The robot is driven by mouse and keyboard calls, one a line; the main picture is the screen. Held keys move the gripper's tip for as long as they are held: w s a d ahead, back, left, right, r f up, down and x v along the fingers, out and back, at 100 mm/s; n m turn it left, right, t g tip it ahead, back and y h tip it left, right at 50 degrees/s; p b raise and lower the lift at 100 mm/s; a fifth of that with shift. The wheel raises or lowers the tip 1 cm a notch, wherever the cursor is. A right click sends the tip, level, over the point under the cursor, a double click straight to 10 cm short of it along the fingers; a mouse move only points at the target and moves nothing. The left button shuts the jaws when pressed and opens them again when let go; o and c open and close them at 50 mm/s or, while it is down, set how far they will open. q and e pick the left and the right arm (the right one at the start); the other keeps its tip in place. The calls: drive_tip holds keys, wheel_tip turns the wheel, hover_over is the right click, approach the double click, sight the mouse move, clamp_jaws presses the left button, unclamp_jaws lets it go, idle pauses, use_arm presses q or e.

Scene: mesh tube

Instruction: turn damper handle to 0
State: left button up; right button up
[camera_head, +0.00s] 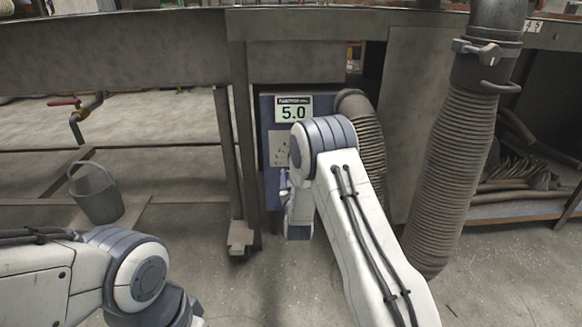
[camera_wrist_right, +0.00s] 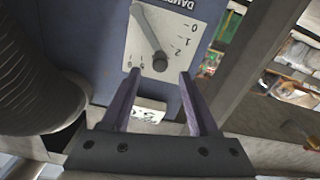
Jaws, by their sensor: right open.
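In the right wrist view, the grey damper handle (camera_wrist_right: 146,28) lies across a white scale plate (camera_wrist_right: 133,47) on a blue panel. Its round knob (camera_wrist_right: 160,62) sits between the 2 and the marks at the plate's low-numbered opposite end, away from the 0. My right gripper (camera_wrist_right: 160,73) is open, with a fingertip on either side just short of the knob; contact cannot be told. In the head view, a display (camera_head: 293,109) reads 5.0 on the blue box. My right arm hides much of the box and handle there. My left gripper is out of view.
A ribbed hose (camera_head: 365,130) stands right beside the box, and a larger ribbed duct (camera_head: 452,165) is farther right. A steel leg (camera_head: 239,150) stands close on the left. A bucket (camera_head: 95,193) and open floor lie farther left.

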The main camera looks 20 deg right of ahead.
drive_tip(key=b+x, duration=0.4)
drive_tip(key=x, duration=0.4)
drive_tip(key=shift+w+d+f, duration=0.1)
drive_tip(key=shift+w, duration=0.15)
drive_tip(key=shift+w+d, duration=0.15)
drive_tip(key=shift+w, duration=0.5)
clamp_jaws()
drive_tip(key=shift+f, duration=0.1)
idle(0.4)
